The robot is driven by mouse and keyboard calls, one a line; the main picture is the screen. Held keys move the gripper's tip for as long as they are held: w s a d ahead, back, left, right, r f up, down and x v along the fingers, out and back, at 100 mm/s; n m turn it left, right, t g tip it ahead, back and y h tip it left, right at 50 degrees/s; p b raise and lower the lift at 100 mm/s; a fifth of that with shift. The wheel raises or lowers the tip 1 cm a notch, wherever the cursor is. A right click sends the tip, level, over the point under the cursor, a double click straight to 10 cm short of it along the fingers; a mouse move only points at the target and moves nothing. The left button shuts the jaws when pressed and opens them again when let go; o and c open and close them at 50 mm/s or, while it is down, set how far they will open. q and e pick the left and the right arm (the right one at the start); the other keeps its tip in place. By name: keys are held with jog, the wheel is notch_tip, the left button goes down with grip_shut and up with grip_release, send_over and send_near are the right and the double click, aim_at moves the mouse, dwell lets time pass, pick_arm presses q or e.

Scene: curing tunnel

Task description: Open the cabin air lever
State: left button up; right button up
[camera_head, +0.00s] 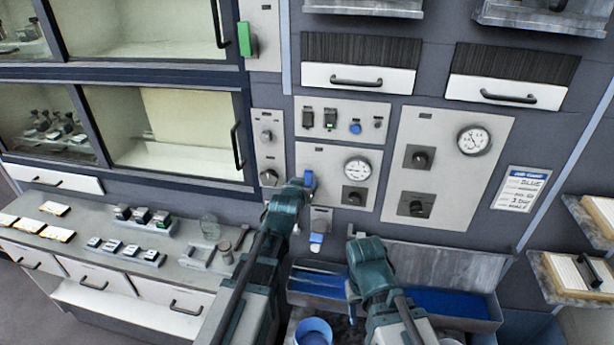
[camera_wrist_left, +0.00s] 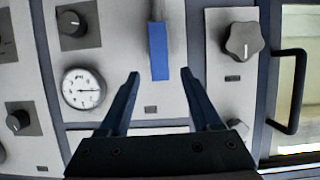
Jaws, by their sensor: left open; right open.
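A blue-handled lever (camera_head: 309,180) is on the grey panel left of the round gauge. In the left wrist view its blue handle (camera_wrist_left: 158,50) hangs from a pale shaft in the upper middle. My left gripper (camera_head: 302,189) is at this lever. In the left wrist view its fingers (camera_wrist_left: 160,76) are open, one on each side of the handle in the picture, with visible gaps to both. Contact and depth are unclear. A second lever with a blue tip (camera_head: 316,239) is lower down. Panel labels are too small to read. My right gripper (camera_head: 352,308) is low, above the bins, its fingers mostly hidden.
The gauge (camera_head: 357,169) and a black knob (camera_head: 355,195) are right of the lever; another knob (camera_head: 269,177) is to its left. A green-handled lever (camera_head: 247,39) is higher up. Blue-lined bins (camera_head: 455,324) and a blue cup (camera_head: 313,331) are below.

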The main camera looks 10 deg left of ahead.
pick_arm(q)
jog(key=p+v, duration=0.2)
jog(key=v, duration=0.5)
jog(key=s+d+f+m+g+b, duration=0.1)
jog(key=s+d+f+g+b, duration=0.3)
jog(key=f, duration=0.6)
jog(key=s+d+f+m+g+b, duration=0.1)
jog(key=s+d+f+g+b, duration=0.15)
jog(key=s+f+b, duration=0.5)
jog(key=s+d+f+m+g+y+b, duration=0.1)
jog(key=s+f+g+b, duration=0.2)
jog(key=s+f+g, duration=0.4)
jog(key=s+f, duration=0.4)
jog(key=s, duration=0.2)
jog(key=shift+d+m+y, duration=0.3)
jog(key=shift+y, duration=0.1)
